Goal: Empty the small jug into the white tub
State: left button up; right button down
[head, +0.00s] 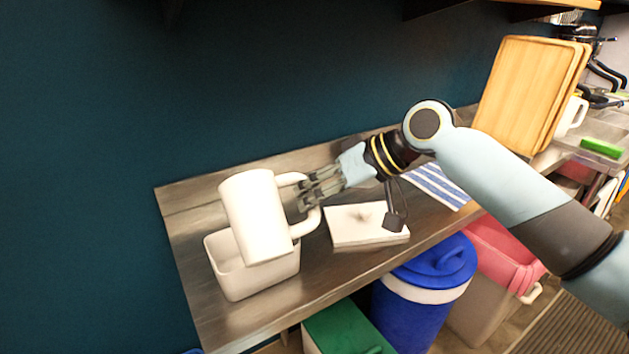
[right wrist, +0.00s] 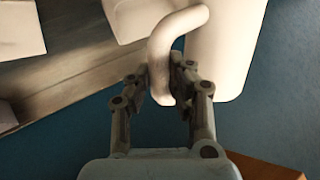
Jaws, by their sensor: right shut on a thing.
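The white jug (head: 256,217) is in the head view, above the white tub (head: 254,281) and tilted slightly. Its handle is on the right side. My right gripper (head: 311,190) is shut on that handle. In the right wrist view, the fingers of my right gripper (right wrist: 163,88) close around the jug's handle (right wrist: 167,50), and the jug's body (right wrist: 222,45) is beside it. The tub is an open rectangular box on the metal counter, and the jug hides part of its inside. I cannot see the jug's contents. My left gripper is not in view.
A white lid with a knob (head: 366,226) lies on the counter (head: 310,283) right of the tub. A striped cloth (head: 437,187) lies farther right. Wooden boards (head: 530,95) stand at the back right. A blue bin (head: 424,290) and a green bin (head: 345,330) stand below the front edge.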

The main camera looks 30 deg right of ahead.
jog(key=shift+w+f+m+g+p, duration=0.25)
jog(key=shift+g+p, duration=0.4)
jog(key=shift+p, duration=0.25)
jog(key=shift+w+f+m+g+p, duration=0.15)
jog(key=shift+f+m+g+p, duration=0.1)
jog(key=shift+g+p, duration=0.55)
jog(key=shift+w+f+g, duration=0.3)
jog(key=shift+f+g, duration=0.15)
jog(key=shift+f, duration=0.05)
jog(key=w+g+b, duration=0.1)
jog(key=f+m+g, duration=0.1)
jog(key=g, duration=0.1)
jog(key=w+f+m+g+b, duration=0.1)
jog(key=g, duration=0.1)
jog(key=shift+w+d+b, duration=0.1)
jog(key=shift+w+b, duration=0.2)
jog(key=shift+b, duration=0.05)
